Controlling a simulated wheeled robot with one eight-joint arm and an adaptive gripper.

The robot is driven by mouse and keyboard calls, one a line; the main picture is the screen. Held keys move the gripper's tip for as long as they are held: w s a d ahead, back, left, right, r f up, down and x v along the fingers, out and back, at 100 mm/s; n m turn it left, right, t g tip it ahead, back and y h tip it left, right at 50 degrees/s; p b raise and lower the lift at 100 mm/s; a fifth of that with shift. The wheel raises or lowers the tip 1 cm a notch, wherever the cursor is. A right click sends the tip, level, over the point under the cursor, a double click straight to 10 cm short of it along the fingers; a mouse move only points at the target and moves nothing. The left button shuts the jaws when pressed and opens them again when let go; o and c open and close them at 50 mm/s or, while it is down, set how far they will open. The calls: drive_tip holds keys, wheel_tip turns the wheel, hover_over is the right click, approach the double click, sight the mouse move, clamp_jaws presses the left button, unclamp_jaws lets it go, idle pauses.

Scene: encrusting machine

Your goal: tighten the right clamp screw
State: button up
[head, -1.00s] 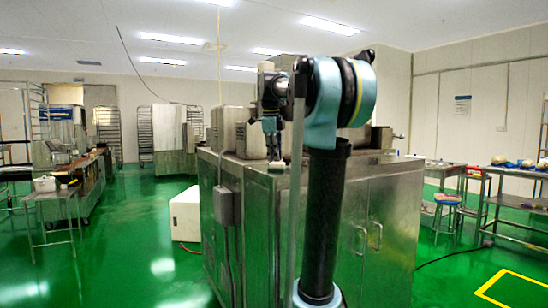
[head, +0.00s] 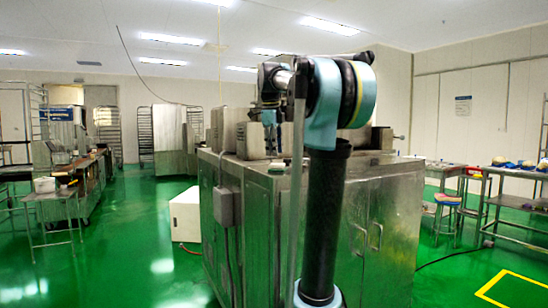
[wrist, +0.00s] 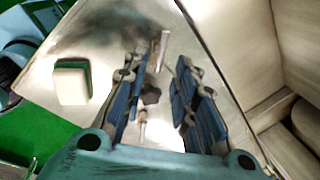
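My gripper (wrist: 156,68) is open in the wrist view, with blue-padded fingers on both sides of a gap. In that gap I see a small dark knob (wrist: 150,95) and a bright metal rod (wrist: 161,50), which look like parts of a clamp screw. I cannot tell whether this is the right clamp screw. Neither finger visibly touches the knob. In the head view my gripper (head: 270,138) points down over the steel machine (head: 250,172); its fingertips and the screw are too small to make out there.
A white and green block (wrist: 70,82), like a sponge, lies on the metal top left of my gripper. Pale metal housings (wrist: 250,55) rise on the right. A grey box (head: 224,205) is on the machine's side.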

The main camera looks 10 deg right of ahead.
wheel_tip(320, 180, up, 9)
drive_tip(key=s, duration=0.1)
drive_tip(key=shift+a+f, duration=0.15)
drive_tip(key=shift+a, duration=0.3)
drive_tip(key=shift+s, duration=0.15)
